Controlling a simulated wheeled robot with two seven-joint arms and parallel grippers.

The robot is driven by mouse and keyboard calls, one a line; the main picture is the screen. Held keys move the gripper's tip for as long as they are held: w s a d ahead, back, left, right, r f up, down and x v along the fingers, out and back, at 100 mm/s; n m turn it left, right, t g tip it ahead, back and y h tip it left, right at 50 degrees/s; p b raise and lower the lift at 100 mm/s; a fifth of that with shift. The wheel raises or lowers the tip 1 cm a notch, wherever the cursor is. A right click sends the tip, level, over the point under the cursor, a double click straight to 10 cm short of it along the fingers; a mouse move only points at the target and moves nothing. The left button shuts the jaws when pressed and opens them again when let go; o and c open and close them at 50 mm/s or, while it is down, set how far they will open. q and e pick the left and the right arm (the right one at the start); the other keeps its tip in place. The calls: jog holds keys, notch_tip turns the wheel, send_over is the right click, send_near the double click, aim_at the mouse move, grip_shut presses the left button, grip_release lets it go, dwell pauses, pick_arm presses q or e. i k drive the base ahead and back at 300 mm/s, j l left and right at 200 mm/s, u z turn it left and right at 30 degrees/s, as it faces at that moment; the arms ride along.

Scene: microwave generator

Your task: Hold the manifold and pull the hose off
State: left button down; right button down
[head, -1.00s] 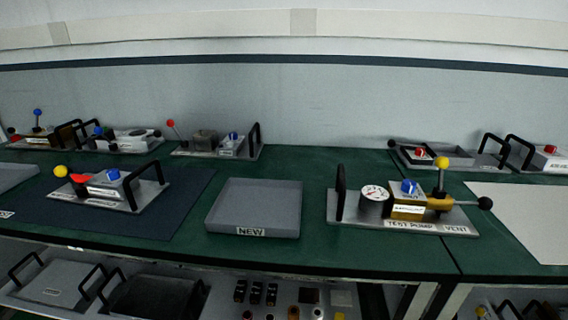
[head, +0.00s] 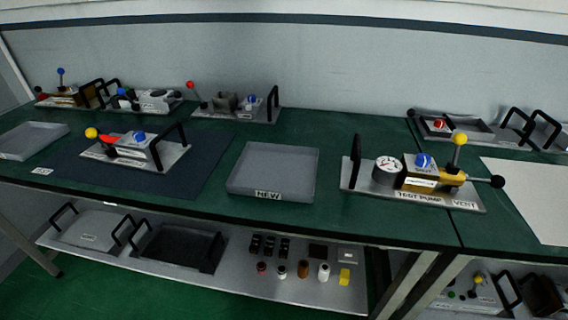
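Neither of my grippers shows in the head view. No part is labelled manifold, and I cannot make out a hose. A plate unit (head: 138,149) with a pale block, blue knob, red part, yellow ball and black handle sits on the dark blue mat (head: 186,189) at the left. A unit labelled TEST PUMP (head: 420,198) stands right of centre, with a round gauge (head: 388,170), a blue knob, a brass body and a yellow-ball lever. Its black handle stands at its left end.
An empty grey tray labelled NEW (head: 273,171) lies between the two units. Another tray (head: 33,140) is at far left. Several handled units (head: 240,106) line the back. A pale sheet (head: 531,198) lies at right. The lower shelf (head: 240,266) holds trays and small bottles.

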aim_at(110, 140)
jog(key=i+j+z, duration=0.1)
jog(key=j, duration=1.75)
jog(key=i+j, duration=0.1)
jog(key=j, duration=1.7)
jog(key=i+z, duration=0.05)
